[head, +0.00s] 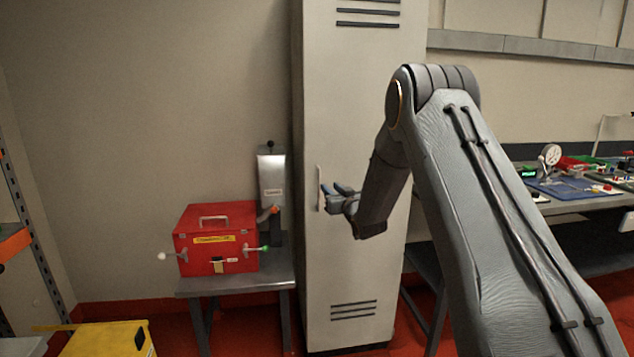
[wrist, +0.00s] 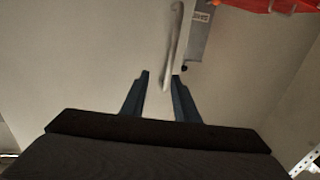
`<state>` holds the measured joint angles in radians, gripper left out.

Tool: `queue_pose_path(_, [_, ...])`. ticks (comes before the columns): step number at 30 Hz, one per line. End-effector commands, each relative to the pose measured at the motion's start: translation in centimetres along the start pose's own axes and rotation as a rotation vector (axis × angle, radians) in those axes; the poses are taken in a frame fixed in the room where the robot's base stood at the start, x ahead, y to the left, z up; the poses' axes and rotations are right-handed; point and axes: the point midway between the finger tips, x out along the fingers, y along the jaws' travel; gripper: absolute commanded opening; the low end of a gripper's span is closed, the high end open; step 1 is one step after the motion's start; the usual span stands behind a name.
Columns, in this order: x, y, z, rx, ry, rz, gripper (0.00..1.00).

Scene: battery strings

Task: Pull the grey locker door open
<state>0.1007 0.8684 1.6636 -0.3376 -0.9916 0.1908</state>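The tall grey locker door (head: 345,100) is shut, with slotted vents near its top and bottom. Its pale vertical handle (head: 320,187) is near the door's left edge. My gripper (head: 325,192) is at handle height, close to the handle. In the wrist view, my gripper (wrist: 160,78) is open, its two blue fingers apart. The handle (wrist: 173,45) shows ahead, its near end lying between the fingertips, closer to the right one. I cannot tell whether a finger touches it. The locker door (wrist: 90,50) fills the left of the wrist view.
A red box (head: 215,240) with levers stands on a small table (head: 235,285) left of the locker. A grey switch box (head: 271,180) is behind it. A workbench (head: 570,205) with tools is at the right. A yellow box (head: 105,340) is at the lower left.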

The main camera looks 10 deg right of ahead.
Motion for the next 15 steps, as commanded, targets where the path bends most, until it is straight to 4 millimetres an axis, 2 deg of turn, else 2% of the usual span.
queue_pose_path(3, [1.7, -1.6, 0.0, 0.0, 0.0, -0.017, 0.28])
queue_pose_path(5, [2.7, -1.9, 0.0, 0.0, -0.001, -0.02, 0.28])
queue_pose_path(9, [4.9, -2.2, 0.0, -0.001, -0.001, -0.023, 0.28])
queue_pose_path(15, [6.9, -2.0, 0.0, 0.0, -0.003, -0.02, 0.28])
